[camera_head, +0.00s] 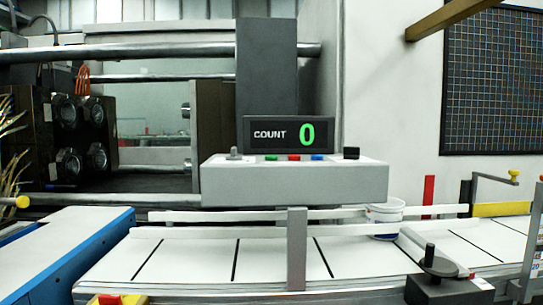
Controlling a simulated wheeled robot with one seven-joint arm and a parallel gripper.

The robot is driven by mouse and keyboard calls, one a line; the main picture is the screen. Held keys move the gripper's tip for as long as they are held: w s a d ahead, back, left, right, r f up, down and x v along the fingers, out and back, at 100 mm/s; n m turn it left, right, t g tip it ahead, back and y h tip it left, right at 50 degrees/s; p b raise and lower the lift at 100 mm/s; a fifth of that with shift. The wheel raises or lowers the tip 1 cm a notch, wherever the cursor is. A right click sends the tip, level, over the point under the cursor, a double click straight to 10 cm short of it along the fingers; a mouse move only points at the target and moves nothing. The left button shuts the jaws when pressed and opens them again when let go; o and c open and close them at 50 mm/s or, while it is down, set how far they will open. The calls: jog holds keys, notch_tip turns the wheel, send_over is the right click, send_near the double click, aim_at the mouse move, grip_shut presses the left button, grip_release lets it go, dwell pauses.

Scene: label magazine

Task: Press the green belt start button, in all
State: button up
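A grey control box (295,184) stands above the belt in the middle of the head view. A small green button (271,158) sits on its top, left of a red button (294,157) and a blue button (317,157). A black counter display (289,131) behind the buttons reads "COUNT 0" in white and green. The white belt (205,258) with dark cross lines runs below the box. My gripper is not in view.
A dark crank (437,265) is at front right, a blue-sided table (70,250) at left.

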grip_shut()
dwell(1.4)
